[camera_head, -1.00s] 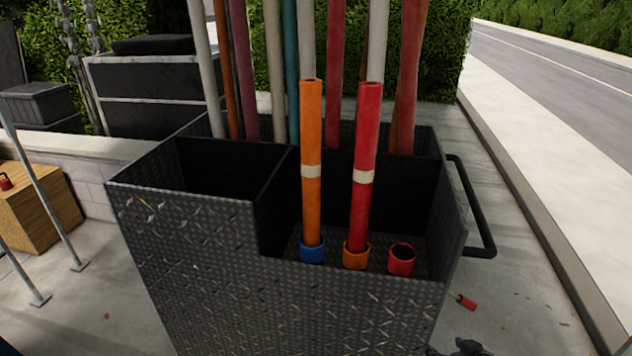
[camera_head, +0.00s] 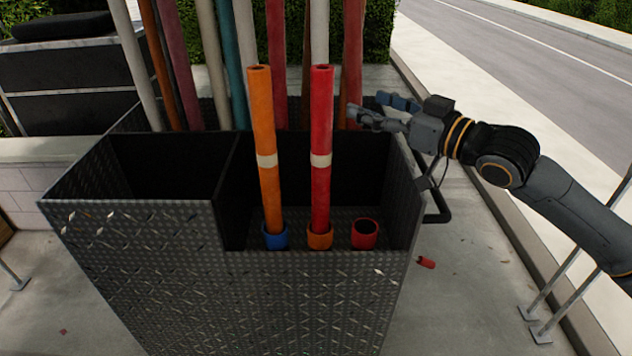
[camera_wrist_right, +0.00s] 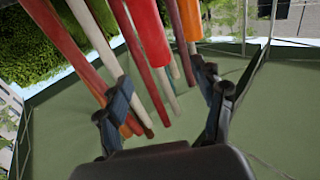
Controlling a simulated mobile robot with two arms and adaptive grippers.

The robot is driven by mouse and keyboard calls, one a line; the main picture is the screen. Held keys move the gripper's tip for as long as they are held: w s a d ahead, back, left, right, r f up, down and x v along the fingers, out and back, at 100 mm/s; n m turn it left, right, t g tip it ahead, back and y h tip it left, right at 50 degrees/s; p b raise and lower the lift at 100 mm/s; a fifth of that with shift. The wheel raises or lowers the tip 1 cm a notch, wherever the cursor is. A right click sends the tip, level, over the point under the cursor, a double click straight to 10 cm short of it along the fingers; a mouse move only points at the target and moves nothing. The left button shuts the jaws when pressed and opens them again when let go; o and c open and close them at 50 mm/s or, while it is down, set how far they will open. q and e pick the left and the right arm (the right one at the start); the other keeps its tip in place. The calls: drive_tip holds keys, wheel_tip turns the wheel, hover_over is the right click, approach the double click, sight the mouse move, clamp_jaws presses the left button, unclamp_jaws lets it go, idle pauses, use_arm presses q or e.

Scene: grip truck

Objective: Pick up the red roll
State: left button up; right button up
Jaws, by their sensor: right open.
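The red roll (camera_head: 321,120) stands upright in the metal bin, with a pale band round its middle and its lower end in an orange cup (camera_head: 319,237). It also shows in the wrist view (camera_wrist_right: 150,35). My right gripper (camera_head: 368,107) is open and empty, just right of the roll's upper half in the head view, apart from it. In the wrist view, the gripper's two fingers (camera_wrist_right: 168,97) are spread, with the roll ahead between them. My left gripper is not in view.
An orange roll (camera_head: 264,120) stands left of the red one in a blue cup (camera_head: 275,237). An empty red cup (camera_head: 364,234) is at the right. Several long poles (camera_head: 221,60) stand behind. The bin (camera_head: 230,290) has tall walls and a side handle (camera_head: 440,205).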

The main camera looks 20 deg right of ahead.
sight(331, 87)
drive_tip(key=p+x, duration=0.3)
drive_tip(key=x, duration=0.4)
drive_tip(key=shift+w+d, duration=0.15)
drive_tip(key=shift+w, duration=0.1)
drive_tip(key=shift+w+a+f, duration=0.1)
drive_tip(key=shift+w+a, duration=0.15)
drive_tip(key=p+x, duration=0.2)
drive_tip(key=x, duration=0.1)
drive_tip(key=p+x, duration=0.1)
drive_tip(key=shift+w+d+r+p, duration=0.25)
drive_tip(key=shift+w+p, duration=0.1)
drive_tip(key=shift+p, duration=0.05)
drive_tip(key=shift+w+a+f, duration=0.15)
drive_tip(key=shift+w+a, duration=0.1)
drive_tip(key=shift+w, duration=0.15)
drive_tip(key=shift+s+d, duration=0.1)
drive_tip(key=shift+s, duration=0.1)
drive_tip(key=c, duration=0.4)
clamp_jaws()
